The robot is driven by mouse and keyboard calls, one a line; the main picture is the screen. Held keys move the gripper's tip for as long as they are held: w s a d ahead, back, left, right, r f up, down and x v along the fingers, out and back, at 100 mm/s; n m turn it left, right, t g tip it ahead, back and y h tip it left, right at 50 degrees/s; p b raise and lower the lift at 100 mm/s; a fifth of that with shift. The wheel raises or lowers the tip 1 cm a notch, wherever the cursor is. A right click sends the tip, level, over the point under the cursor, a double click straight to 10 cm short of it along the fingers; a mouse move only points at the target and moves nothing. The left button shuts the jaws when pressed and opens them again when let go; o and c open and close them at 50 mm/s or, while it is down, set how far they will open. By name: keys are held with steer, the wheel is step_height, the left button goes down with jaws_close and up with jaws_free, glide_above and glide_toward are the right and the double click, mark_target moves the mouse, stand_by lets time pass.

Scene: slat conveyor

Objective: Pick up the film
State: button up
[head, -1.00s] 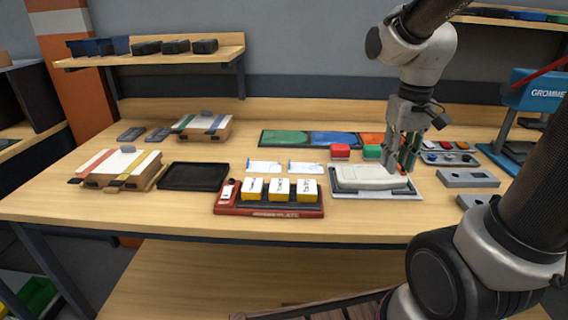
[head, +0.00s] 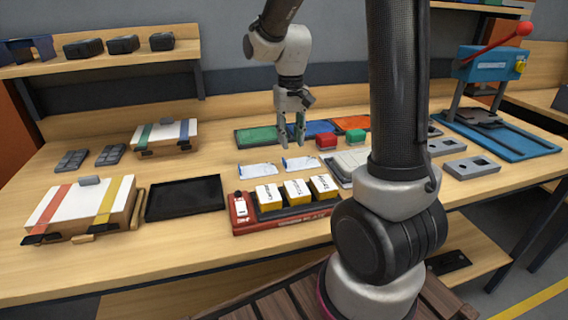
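Two thin, pale sheets with blue edges lie flat side by side on the workbench, the left sheet (head: 257,170) and the right sheet (head: 300,164). They look most like the film, but I cannot tell for sure which thing is the film. My gripper (head: 292,143) points down over the bench, above and just behind the right sheet. Its two fingers are apart, and I see nothing between them. It appears to be clear of the sheets.
A red rack (head: 285,222) with several yellow-white boxes stands in front of the sheets. A black tray (head: 185,199) lies left. A red block (head: 326,141) and coloured mats (head: 257,136) are behind. My arm hides part of a grey tray (head: 345,166). A blue press (head: 490,68) stands right.

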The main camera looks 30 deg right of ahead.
mark_target(284, 159)
steer(key=shift+m, duration=0.3)
steer(key=f, duration=0.2)
steer(key=w+a+f, duration=0.1)
steer(key=f, duration=0.4)
steer(key=shift+w+a+f, duration=0.15)
steer(key=shift+f, duration=0.1)
jaws_close()
